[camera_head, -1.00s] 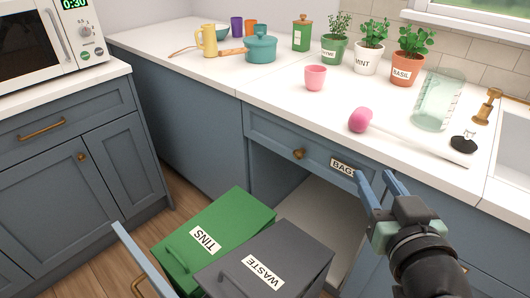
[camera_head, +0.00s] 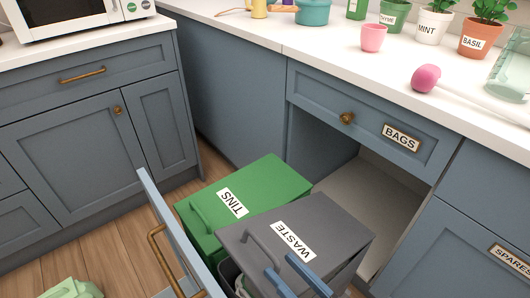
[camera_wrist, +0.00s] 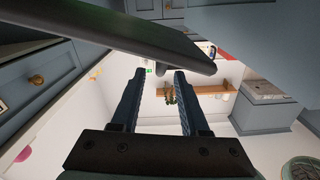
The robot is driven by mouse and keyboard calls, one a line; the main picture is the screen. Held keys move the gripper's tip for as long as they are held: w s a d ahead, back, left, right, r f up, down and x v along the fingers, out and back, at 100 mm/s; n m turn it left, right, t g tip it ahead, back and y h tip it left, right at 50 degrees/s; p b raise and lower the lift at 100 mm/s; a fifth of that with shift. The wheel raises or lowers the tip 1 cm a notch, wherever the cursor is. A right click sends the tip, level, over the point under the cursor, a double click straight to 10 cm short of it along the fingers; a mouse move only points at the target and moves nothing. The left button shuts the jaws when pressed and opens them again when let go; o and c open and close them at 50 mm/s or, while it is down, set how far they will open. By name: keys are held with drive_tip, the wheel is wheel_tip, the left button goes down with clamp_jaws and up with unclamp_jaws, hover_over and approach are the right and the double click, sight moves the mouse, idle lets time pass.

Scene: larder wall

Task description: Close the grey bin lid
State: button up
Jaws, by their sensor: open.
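The grey bin lid (camera_head: 265,227), labelled WASTE, has a bar handle near its left edge. It is tilted up, with a gap under its front edge where the bin's inside and a pale liner (camera_head: 241,287) show. My gripper (camera_head: 281,262) is open and empty, its blue fingers in front of the lid's near part at the bottom of the head view. I cannot tell whether they touch it. In the wrist view, a dark slab, seemingly the lid (camera_wrist: 140,38), crosses above my open fingers (camera_wrist: 159,72). The rest of the grey bin is largely hidden.
The green TINS bin (camera_head: 265,180) stands directly beside the grey one, lid down. The pulled-out drawer front (camera_head: 165,225) stands to the left. The BAGS drawer (camera_head: 360,118) and worktop are behind. A pale green object (camera_head: 72,289) lies on the floor.

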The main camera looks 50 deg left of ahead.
sight(274, 258)
drive_tip(key=a, duration=0.6)
drive_tip(key=shift+w+a+b, duration=0.1)
drive_tip(key=shift+w+b, duration=0.15)
drive_tip(key=shift+b, duration=0.05)
drive_tip(key=shift+c, duration=0.3)
clamp_jaws()
idle(0.8)
